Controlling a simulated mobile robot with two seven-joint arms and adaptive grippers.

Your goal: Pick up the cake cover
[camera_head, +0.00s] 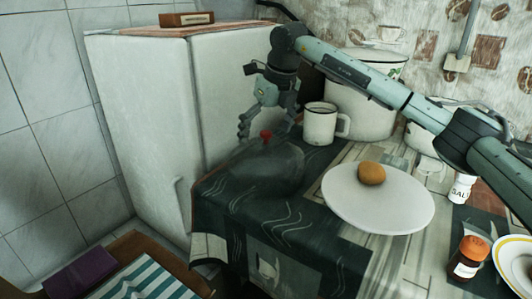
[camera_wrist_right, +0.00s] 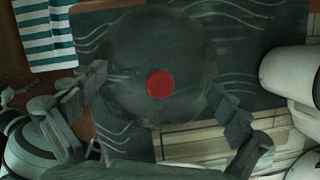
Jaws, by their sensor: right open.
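The cake cover (camera_head: 262,165) is a dark, see-through dome with a red knob (camera_head: 266,135) on top. It stands on the dark patterned cloth near the table's left end. My right gripper (camera_head: 265,122) is open above and around the knob, pointing down, with nothing held. In the right wrist view the cover (camera_wrist_right: 150,45) lies below the open fingers, and its red knob (camera_wrist_right: 160,84) shows between them, apart from both. My left gripper does not show clearly in either view.
A white mug (camera_head: 320,124) and a large enamel pot (camera_head: 362,105) stand just right of the gripper. A white plate (camera_head: 395,205) with a round bun (camera_head: 371,173) lies to the right. A white fridge (camera_head: 145,120) stands close behind on the left.

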